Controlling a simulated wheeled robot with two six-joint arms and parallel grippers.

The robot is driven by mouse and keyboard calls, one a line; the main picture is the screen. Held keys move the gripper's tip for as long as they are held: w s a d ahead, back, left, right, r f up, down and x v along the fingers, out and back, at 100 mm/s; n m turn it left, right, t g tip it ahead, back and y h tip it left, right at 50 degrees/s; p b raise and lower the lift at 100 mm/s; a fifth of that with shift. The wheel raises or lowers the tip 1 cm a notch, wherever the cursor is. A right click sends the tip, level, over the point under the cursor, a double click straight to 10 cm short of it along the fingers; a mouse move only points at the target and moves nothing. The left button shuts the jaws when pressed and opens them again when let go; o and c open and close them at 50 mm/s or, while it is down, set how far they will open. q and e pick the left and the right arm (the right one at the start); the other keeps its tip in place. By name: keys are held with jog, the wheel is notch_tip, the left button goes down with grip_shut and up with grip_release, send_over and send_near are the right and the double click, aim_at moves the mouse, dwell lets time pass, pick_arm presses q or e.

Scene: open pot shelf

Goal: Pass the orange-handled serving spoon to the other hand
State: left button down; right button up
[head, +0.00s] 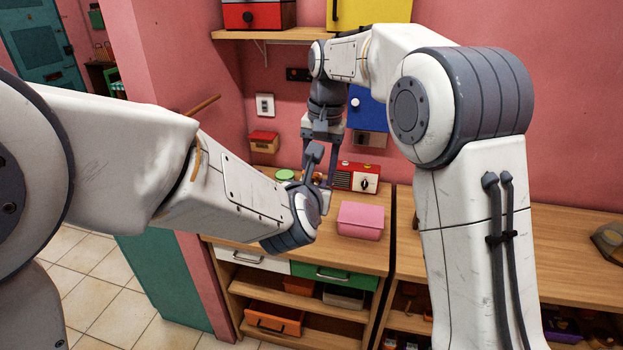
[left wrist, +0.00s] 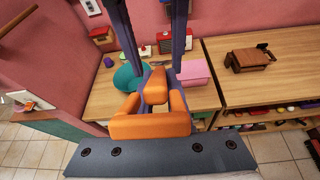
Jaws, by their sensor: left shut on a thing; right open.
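The orange handle of the serving spoon (left wrist: 155,86) shows in the left wrist view between the fingers of my left gripper (left wrist: 157,98), which is shut on it. A wider orange piece lies closer to the camera. In the head view my left gripper (head: 313,156) points up and away, and the spoon is hidden there. My right gripper (head: 321,170) hangs down at the left one, open, its two long dark fingers apart. In the left wrist view these fingers come down on either side of the handle's line. I cannot tell whether they touch it. The spoon's bowl is not clearly seen.
A teal round thing (left wrist: 130,78) shows behind the fingers. A wall shelf (head: 272,35) and blue wall box (head: 368,110) are near my right arm.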

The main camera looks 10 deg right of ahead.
notch_tip(320, 180, up, 11)
jog(key=s+d+f+n+h, duration=0.1)
jog(key=s+d+f+n, duration=0.15)
jog(key=s, duration=0.45)
jog(key=s+d+f+n+h, duration=0.1)
jog(key=s+d+f, duration=0.1)
jog(key=s+f, duration=0.35)
jog(key=s+d+f+n, duration=0.2)
jog(key=s, duration=0.7)
jog(key=s+a+f+n+y, duration=0.2)
jog(key=s+a+f+n, duration=0.4)
jog(key=s+a+f, duration=0.4)
jog(key=shift+s+a+f, duration=0.25)
jog(key=shift+s+a, duration=0.25)
jog(key=shift+a, duration=0.75)
